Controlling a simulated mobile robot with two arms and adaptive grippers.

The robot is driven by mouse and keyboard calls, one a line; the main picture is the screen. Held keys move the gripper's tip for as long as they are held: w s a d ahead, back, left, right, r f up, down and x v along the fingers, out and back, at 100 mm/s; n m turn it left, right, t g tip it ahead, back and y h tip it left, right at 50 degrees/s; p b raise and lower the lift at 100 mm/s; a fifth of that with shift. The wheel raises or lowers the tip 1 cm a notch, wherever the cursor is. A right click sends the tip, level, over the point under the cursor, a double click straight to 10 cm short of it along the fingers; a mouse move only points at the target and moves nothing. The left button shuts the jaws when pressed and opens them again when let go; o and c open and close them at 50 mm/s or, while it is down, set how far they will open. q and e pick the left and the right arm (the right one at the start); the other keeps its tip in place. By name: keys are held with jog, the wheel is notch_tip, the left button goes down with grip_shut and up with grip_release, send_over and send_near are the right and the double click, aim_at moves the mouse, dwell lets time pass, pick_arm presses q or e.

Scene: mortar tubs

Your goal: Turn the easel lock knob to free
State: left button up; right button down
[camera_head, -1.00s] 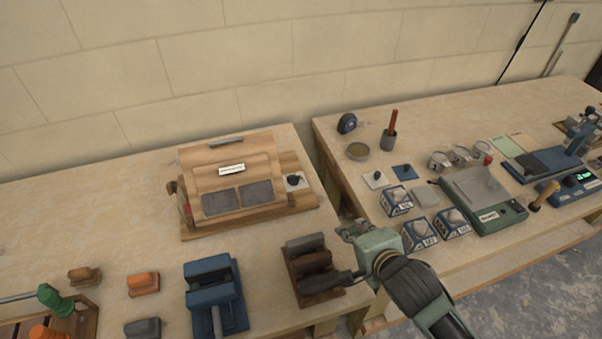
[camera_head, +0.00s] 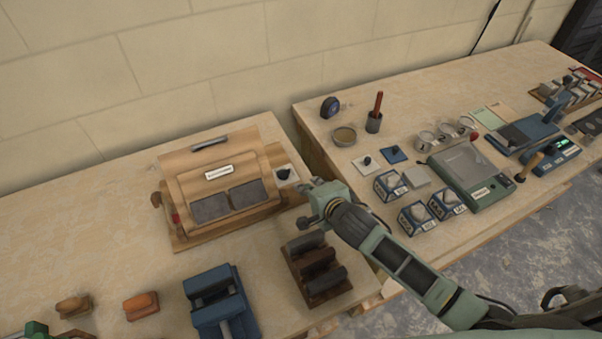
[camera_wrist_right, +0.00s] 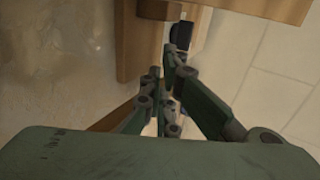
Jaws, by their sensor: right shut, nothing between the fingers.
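The wooden easel (camera_head: 225,190) stands on the left bench, with two dark panels and a small white label on its face. A black knob (camera_head: 283,174) sits on a pale plate at its right side; which way it is turned is too small to tell. My right gripper (camera_head: 308,190) is shut and empty, just right of and nearer than the knob, apart from it. In the right wrist view its fingers (camera_wrist_right: 165,105) point up toward wood and a dark part (camera_wrist_right: 181,37), which looks like the knob.
A rack of dark blocks (camera_head: 316,270) lies in front of the gripper, with a blue vise-like tool (camera_head: 222,303) to its left. On the right bench stand blue boxes (camera_head: 390,186) and a green scale (camera_head: 470,175). A gap separates the benches.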

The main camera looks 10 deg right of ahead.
aim_at(302, 181)
jog(key=w, duration=0.1)
jog(key=w+p, duration=0.1)
jog(key=w, duration=0.1)
jog(key=shift+w+a+f, duration=0.15)
jog(key=shift+w+a, duration=0.1)
jog(key=shift+a, duration=0.1)
jog(key=shift+w+a, duration=0.1)
jog(key=shift+w, duration=0.45)
jog(key=shift+f, duration=0.1)
pick_arm(q)
jog(key=shift+w+a+r, duration=0.35)
jog(key=shift+w+r, duration=0.2)
jog(key=shift+r, duration=0.25)
jog(key=shift+d, duration=0.1)
pick_arm(e)
jog(key=shift+w, duration=0.25)
jog(key=shift+s+n+y, duration=0.1)
jog(key=shift+n+y, duration=0.3)
jog(key=shift+y, duration=0.1)
pick_arm(q)
jog(key=shift+s, duration=0.7)
jog(key=shift+s, duration=0.1)
pick_arm(e)
jog(key=shift+w, duration=0.2)
